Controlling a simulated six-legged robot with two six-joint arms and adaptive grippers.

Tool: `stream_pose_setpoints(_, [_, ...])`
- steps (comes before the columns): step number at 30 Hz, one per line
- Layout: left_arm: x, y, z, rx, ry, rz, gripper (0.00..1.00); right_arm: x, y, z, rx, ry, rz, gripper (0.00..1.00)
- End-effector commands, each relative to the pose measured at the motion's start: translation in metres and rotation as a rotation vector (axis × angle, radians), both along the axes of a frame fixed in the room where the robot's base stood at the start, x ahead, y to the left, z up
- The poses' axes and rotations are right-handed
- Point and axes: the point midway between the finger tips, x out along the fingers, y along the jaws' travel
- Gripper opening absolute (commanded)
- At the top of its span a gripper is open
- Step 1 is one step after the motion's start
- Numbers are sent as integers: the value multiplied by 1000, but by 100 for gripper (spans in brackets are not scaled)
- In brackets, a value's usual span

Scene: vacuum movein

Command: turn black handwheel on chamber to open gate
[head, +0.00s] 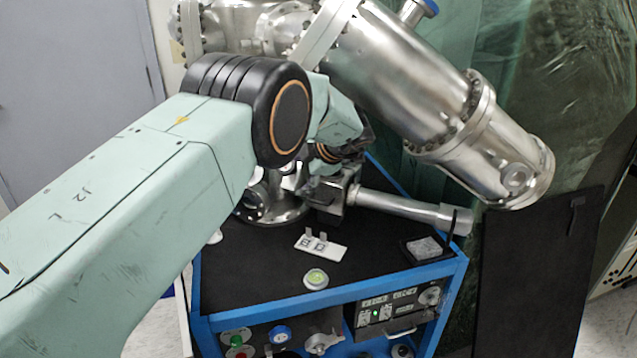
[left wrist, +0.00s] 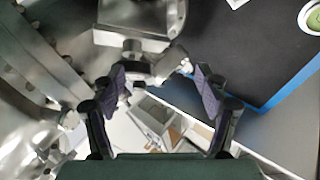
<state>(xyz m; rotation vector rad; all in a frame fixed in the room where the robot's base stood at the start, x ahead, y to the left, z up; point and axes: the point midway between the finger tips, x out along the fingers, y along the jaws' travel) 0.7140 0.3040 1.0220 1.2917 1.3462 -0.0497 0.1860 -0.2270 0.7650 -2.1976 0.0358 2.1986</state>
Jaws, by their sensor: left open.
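My left arm comes in from the left in the head view and reaches to the metal chamber (head: 268,205) on the cart. My left gripper (head: 347,150) is small, dark and partly hidden there by its own wrist. In the left wrist view the two dark pads of the left gripper (left wrist: 162,82) stand wide apart with nothing held between them. A shiny metal fitting (left wrist: 133,52) lies just beyond the pads. I cannot make out the black handwheel in either view; the arm covers part of the chamber. My right gripper is not in view.
A large steel tube (head: 400,85) slants over the cart's right side. A horizontal metal cylinder (head: 408,205) sticks out below it. The black cart top (head: 250,270) with blue edges carries a white plate (head: 320,245), a round green-topped piece (head: 316,279) and a grey block (head: 424,248).

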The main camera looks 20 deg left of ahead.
Motion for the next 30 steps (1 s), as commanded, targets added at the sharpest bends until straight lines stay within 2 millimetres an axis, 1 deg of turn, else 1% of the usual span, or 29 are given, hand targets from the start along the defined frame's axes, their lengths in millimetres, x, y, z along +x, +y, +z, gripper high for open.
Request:
stream_pose_setpoints(1, [-4, -9, 2, 2, -1, -4, 73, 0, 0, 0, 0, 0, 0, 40])
stream_pose_setpoints(3, [-10, -22, 2, 2, -1, -4, 73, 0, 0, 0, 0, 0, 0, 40])
stream_pose_setpoints(6, [-18, -36, 2, 2, -1, -3, 73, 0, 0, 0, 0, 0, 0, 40])
stream_pose_setpoints(10, [-25, -49, 2, 1, -2, -2, 73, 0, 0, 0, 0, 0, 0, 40])
stream_pose_setpoints(15, [-29, -55, 1, 1, -2, 0, 73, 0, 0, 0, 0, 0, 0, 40])
stream_pose_setpoints(30, [-30, -54, 0, 12, 0, -7, 73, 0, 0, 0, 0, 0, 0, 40])
